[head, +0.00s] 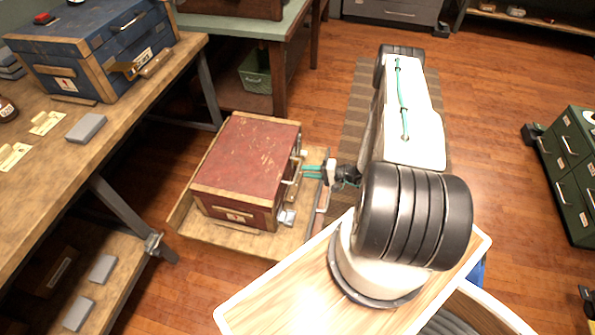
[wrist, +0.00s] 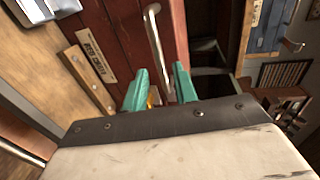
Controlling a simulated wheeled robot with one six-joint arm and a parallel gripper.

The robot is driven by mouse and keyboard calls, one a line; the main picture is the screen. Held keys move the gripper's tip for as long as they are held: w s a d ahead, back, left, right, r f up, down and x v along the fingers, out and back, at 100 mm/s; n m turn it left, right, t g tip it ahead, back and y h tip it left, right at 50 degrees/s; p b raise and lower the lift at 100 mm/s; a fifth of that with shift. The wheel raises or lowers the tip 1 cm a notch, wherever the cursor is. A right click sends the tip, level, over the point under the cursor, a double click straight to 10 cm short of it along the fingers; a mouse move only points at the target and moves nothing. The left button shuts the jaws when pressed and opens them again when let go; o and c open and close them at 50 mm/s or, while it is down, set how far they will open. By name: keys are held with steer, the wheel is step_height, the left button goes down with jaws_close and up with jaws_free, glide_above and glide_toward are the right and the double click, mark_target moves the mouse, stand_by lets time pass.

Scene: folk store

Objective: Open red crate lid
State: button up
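The red crate (head: 247,153), with a worn red top and tan wooden edging, sits on a low wooden platform in the head view. Its lid looks shut. My gripper (head: 309,172) is at the crate's right side, level with its metal fittings. In the wrist view, the teal fingers of my gripper (wrist: 161,78) are apart, with a curved metal handle (wrist: 156,42) on the red face running down towards the gap between them. Contact with the handle cannot be told. The handle's lower end is partly hidden near the fingers.
A wooden workbench (head: 118,120) with a blue case (head: 85,50) stands at the left. A green-topped table (head: 262,27) is behind the crate. Green drawers (head: 566,175) stand at the far right. Open wood floor lies between my arm and these drawers.

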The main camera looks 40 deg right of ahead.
mark_target(298, 169)
steer(key=x, duration=0.5)
jaws_close()
steer(key=shift+r, duration=0.1)
